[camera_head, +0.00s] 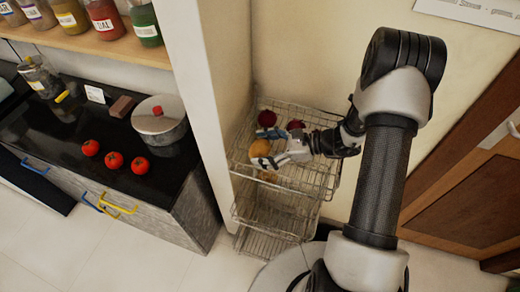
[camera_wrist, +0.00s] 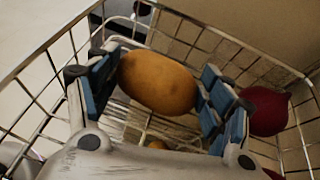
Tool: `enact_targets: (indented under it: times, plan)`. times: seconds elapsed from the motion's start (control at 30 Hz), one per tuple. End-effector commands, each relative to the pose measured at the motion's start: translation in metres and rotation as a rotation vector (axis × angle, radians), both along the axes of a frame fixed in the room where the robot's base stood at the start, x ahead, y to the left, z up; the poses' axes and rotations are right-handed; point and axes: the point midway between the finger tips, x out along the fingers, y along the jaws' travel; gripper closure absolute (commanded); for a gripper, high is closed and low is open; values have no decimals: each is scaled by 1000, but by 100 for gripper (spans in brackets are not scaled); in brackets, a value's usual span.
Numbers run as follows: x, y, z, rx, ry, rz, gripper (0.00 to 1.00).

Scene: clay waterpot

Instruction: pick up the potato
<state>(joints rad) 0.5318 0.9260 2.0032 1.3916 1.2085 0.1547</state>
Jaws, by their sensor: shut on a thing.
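The potato (camera_wrist: 158,82) is a smooth yellow-brown oval. In the wrist view it sits between the two blue-padded fingers of my gripper (camera_wrist: 160,92), which are shut on it. In the head view the potato (camera_head: 260,148) shows at the tips of my gripper (camera_head: 264,158), over the top basket of the wire rack (camera_head: 312,184). I cannot tell whether it still touches the basket floor. The fingers hide part of its sides.
Dark red round items, one of them an onion-like thing (camera_wrist: 264,110), lie in the top basket beside my gripper. Basket walls surround the gripper. A counter with several tomatoes (camera_head: 113,161) and a lidded pot (camera_head: 159,120) stands left, past a white wall edge.

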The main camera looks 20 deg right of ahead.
Motion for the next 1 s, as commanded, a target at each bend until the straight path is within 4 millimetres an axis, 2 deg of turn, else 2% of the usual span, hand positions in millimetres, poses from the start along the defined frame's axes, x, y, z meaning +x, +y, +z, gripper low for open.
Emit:
enact_targets:
  times: [0.3,0.67,0.87,1.0]
  plan:
    - [0,0,0,0,0,0,54]
    - [0,0,6,0,0,0,54]
    - [0,0,31,-1,-3,1,54]
    - [1,0,62,-3,-4,0,54]
